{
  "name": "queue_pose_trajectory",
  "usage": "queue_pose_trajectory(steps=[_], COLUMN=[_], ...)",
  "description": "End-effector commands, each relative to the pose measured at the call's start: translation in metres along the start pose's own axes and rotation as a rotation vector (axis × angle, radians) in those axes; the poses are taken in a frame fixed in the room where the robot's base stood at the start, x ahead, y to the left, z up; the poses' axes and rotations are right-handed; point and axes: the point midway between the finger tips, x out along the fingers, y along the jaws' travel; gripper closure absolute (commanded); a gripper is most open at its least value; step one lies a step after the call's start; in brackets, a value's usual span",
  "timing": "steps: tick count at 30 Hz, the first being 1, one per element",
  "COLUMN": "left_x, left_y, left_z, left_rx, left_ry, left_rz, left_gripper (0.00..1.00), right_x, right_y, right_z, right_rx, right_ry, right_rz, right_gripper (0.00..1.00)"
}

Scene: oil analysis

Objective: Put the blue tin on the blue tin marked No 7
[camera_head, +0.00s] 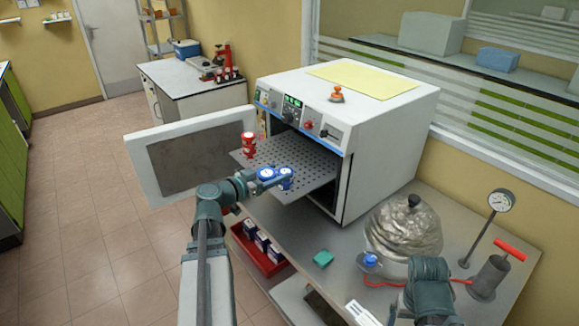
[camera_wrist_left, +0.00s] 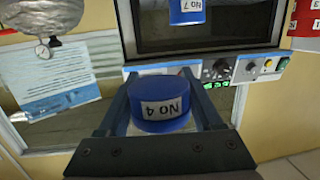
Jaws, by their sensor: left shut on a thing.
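My left gripper (camera_head: 262,177) is shut on a blue tin marked No 4 (camera_wrist_left: 160,108), gripped between its two fingers in the left wrist view. In the head view this blue tin (camera_head: 266,174) is over the perforated shelf (camera_head: 300,165) that juts from the open oven. The blue tin marked No 7 (camera_wrist_left: 187,8) shows partly at the top of the left wrist view, apart from the held tin. In the head view a second blue tin (camera_head: 287,177) is just right of the held one. My right gripper's fingertips are not visible; only its arm shows at the lower right.
The white oven (camera_head: 385,125) has its door (camera_head: 190,158) open to the left. A red tin (camera_head: 249,146) stands at the shelf's left edge. A red tray (camera_head: 258,248) holds several tins below. A wrapped vessel (camera_head: 405,235) and gauge (camera_head: 501,201) stand at right.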

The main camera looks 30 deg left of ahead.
Motion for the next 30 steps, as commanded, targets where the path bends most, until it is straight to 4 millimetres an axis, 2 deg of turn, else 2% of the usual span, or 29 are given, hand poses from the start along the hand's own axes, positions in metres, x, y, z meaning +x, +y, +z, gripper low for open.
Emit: queue_pose_trajectory(steps=[1, 6, 12, 16, 23, 28, 30], left_x=[0.018, 0.058, 0.094, 0.104, 0.107, 0.122, 0.121], left_y=[-0.009, -0.026, -0.039, -0.042, -0.043, -0.05, -0.047], left_z=[0.0, -0.002, -0.004, -0.005, -0.005, -0.006, 0.01], left_rx=[0.0, 0.0, 0.0, 0.0, 0.0, 0.0, -0.001], left_ry=[0.0, 0.0, 0.0, 0.0, 0.0, 0.0, 0.0], left_rz=[0.004, 0.002, 0.001, 0.0, -0.001, 0.001, 0.0], left_gripper=[0.9, 0.9, 0.9, 0.9, 0.9, 0.9, 0.9], right_x=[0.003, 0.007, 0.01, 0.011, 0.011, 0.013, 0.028], right_y=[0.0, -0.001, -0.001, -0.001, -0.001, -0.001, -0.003], right_z=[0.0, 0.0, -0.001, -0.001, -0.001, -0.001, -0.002], right_rx=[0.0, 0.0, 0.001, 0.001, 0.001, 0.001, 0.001], right_ry=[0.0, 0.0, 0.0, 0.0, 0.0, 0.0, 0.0], right_rz=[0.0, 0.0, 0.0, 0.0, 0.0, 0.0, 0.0], right_gripper=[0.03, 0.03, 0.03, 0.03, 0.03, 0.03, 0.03])
